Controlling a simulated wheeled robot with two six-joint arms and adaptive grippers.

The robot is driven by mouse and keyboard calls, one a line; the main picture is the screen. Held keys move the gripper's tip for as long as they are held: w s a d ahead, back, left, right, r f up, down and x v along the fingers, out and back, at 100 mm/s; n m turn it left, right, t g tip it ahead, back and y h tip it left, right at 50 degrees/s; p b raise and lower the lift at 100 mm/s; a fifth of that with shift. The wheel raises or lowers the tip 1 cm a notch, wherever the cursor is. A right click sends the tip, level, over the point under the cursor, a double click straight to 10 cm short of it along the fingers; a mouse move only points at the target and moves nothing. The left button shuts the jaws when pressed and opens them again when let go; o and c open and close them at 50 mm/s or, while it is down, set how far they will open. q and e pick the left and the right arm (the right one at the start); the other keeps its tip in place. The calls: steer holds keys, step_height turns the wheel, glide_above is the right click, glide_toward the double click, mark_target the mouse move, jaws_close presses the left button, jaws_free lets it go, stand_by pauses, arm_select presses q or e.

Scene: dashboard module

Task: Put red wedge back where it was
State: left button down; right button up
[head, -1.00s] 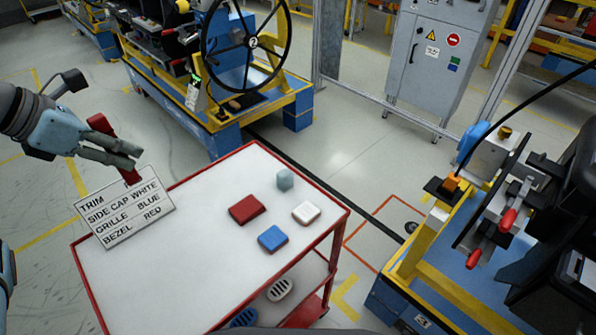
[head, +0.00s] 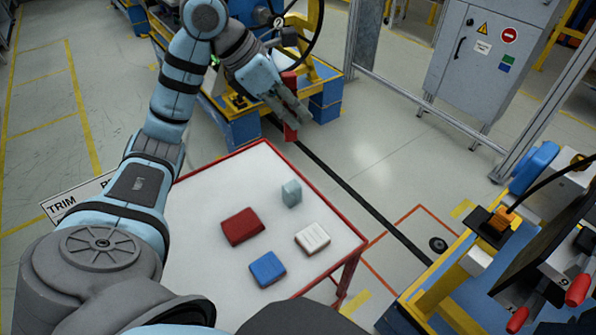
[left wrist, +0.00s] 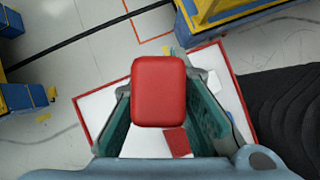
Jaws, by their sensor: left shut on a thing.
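My left gripper (head: 293,108) is shut on a long red piece, taken as the red wedge (head: 290,131), and holds it in the air beyond the far edge of the cart top. The fingers hide its middle. In the left wrist view the red wedge (left wrist: 158,92) shows as a rounded red face between the two fingers. A flat red block (head: 242,226) lies on the white cart top (head: 205,205), and it also shows in the left wrist view (left wrist: 177,142). My right gripper is not in view.
A blue block (head: 268,269), a white block (head: 312,238) and a small pale teal block (head: 291,193) lie near the red block. A label sign (head: 70,203) is mostly hidden behind my left arm. A yellow-and-blue fixture (head: 450,285) stands at right.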

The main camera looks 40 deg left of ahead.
mark_target(295, 140)
arm_select(q)
steer(key=f+b, duration=0.1)
steer(key=f, duration=0.1)
steer(key=f+b, duration=0.1)
steer(key=f, duration=0.1)
steer(key=f+b, duration=0.1)
steer(key=f, duration=0.2)
steer(key=shift+d+f, duration=0.1)
steer(key=shift+d, duration=0.15)
step_height(295, 140, down, 6)
steer(key=b, duration=0.1)
steer(key=shift+f, duration=0.25)
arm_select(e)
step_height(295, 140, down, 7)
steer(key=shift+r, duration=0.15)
arm_select(q)
steer(key=shift+s, duration=0.1)
steer(key=shift+f, duration=0.2)
steer(key=c, duration=1.9)
jaws_free()
steer(key=shift+f, duration=0.1)
steer(key=o, duration=0.4)
steer(key=shift+c, duration=0.2)
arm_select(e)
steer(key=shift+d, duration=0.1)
